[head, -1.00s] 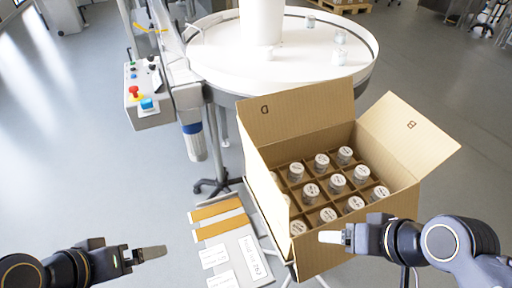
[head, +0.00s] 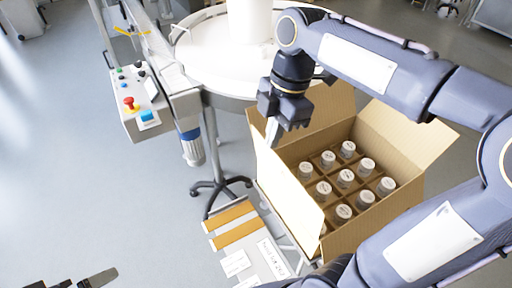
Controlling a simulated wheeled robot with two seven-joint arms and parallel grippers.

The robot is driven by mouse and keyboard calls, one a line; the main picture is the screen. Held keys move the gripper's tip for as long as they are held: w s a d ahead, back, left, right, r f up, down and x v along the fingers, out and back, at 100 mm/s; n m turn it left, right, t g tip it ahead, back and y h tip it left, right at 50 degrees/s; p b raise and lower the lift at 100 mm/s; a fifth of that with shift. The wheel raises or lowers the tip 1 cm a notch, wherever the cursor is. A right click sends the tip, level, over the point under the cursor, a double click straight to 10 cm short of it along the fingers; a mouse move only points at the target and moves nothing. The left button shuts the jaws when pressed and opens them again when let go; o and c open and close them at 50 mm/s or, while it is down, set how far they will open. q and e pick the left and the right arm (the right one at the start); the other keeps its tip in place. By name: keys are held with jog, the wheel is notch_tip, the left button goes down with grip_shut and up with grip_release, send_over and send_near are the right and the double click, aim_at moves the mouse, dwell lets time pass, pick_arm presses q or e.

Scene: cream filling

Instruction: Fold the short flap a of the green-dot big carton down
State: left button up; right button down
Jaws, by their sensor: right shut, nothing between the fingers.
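The big carton (head: 374,232) stands open at the right, filled with white-lidded jars (head: 346,176) in a divider grid. A brightly lit panel (head: 285,190) slopes along its left side; I see no letter on it, so I cannot be sure it is flap a. No green dot shows. My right gripper (head: 273,133) is shut and empty, pointing down at the carton's back left corner, close to the top of that panel; contact cannot be told. My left gripper (head: 98,279) is low at the bottom left, away from the carton, partly cut off.
The back flap (head: 335,104) and right flap (head: 405,135) stand outward. Behind is a round white table (head: 215,68); at left, a control box (head: 140,105) with buttons. Orange strips (head: 235,225) and white labels lie left of the carton. My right arm covers much of the right side.

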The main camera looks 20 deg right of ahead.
notch_tip(320, 180, down, 9)
jog(key=d+p, duration=0.1)
jog(key=d, duration=0.1)
dwell(0.5)
jog(key=shift+d, duration=0.25)
